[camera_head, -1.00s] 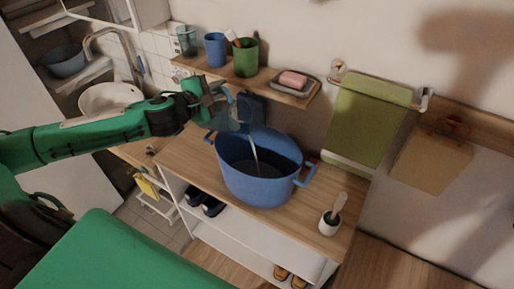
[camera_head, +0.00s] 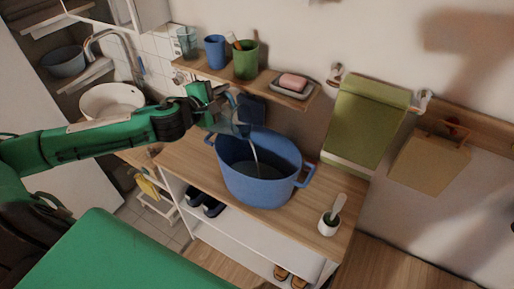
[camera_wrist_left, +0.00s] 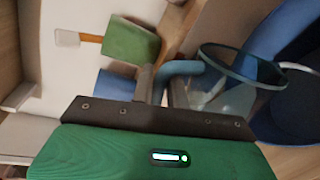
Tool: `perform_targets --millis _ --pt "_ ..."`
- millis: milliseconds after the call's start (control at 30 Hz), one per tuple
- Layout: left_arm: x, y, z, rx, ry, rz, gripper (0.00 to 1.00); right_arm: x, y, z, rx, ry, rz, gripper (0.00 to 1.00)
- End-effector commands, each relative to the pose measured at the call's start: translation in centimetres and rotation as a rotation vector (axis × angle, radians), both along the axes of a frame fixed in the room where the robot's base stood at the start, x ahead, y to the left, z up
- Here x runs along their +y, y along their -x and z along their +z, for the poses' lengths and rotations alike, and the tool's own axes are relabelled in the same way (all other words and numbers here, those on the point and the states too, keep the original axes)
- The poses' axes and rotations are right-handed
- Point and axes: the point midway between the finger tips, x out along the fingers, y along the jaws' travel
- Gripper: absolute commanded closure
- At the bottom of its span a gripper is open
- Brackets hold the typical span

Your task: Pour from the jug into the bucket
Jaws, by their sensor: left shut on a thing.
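The blue two-handled bucket (camera_head: 262,181) stands upright on the wooden top of a shelf unit. My left gripper (camera_head: 217,98) is shut on the handle of the clear, blue-tinted jug (camera_head: 236,117), beside the bucket's upper left rim. The jug is tilted over the bucket. A thin pale stream runs from it down into the bucket, where some liquid shows on the bottom. In the left wrist view the jug's round rim (camera_wrist_left: 243,66) and blue handle (camera_wrist_left: 180,68) show at the fingers, with part of the bucket (camera_wrist_left: 296,115) behind. My right gripper is not in view.
A wall shelf (camera_head: 291,98) above the bucket holds a green cup (camera_head: 246,61), a blue cup (camera_head: 215,51), a glass and a soap dish (camera_head: 292,87). A green towel (camera_head: 360,128) hangs on the wall.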

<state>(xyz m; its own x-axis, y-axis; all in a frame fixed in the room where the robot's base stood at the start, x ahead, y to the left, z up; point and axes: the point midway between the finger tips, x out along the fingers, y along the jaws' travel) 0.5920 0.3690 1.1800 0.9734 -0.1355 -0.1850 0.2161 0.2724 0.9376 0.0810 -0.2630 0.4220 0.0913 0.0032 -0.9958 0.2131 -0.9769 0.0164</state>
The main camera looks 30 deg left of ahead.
Motion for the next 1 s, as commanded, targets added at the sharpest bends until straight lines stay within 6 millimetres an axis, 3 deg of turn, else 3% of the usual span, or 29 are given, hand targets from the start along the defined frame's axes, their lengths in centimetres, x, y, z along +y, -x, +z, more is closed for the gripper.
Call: perform_targets --millis 1000 --pt "-1.6 0.1 0.0 -0.006 -0.063 0.000 1.00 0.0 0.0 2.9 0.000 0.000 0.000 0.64"
